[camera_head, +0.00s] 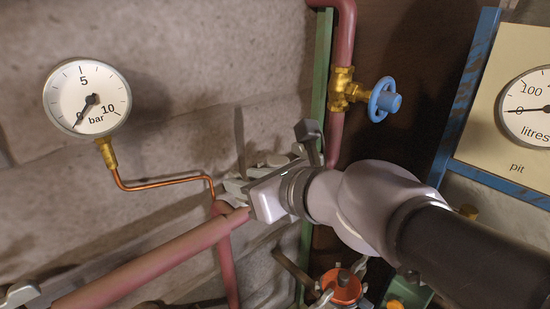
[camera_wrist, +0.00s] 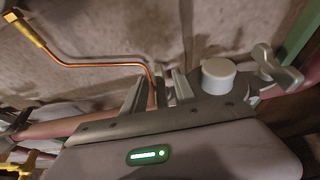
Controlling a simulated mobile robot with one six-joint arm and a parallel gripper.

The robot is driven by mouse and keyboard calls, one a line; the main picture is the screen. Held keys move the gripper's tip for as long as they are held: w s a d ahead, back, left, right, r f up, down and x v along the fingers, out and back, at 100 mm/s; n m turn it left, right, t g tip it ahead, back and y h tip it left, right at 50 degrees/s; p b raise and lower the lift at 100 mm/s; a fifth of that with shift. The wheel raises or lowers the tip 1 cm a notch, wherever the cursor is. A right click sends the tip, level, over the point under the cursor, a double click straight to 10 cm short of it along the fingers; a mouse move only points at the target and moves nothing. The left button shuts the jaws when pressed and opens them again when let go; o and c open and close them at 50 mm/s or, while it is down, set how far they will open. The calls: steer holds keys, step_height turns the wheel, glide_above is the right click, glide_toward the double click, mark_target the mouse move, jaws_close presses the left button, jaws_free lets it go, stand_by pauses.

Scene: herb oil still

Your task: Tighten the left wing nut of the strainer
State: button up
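The strainer shows in the wrist view as a dark grey body with a pale round cap (camera_wrist: 218,75). Its right wing nut (camera_wrist: 274,66) stands clear of my gripper. In the wrist view my gripper (camera_wrist: 158,90) has its two grey fingers a small gap apart, left of the cap. The left wing nut cannot be made out; the fingers are where it would sit. I cannot tell whether they press on anything. In the head view my gripper (camera_head: 234,190) points left at the strainer (camera_head: 268,160), which my wrist largely hides.
A copper tube (camera_head: 165,183) runs from the pressure gauge (camera_head: 87,97) down close to my fingers. A thick red pipe (camera_head: 150,264) passes below. A blue valve wheel (camera_head: 383,100) sits above my wrist. A red-topped fitting (camera_head: 341,286) is beneath my arm.

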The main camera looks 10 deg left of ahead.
steer(key=shift+w+a+f, duration=0.2)
steer(key=shift+w+a, duration=0.15)
steer(key=shift+a, duration=0.05)
jaws_close()
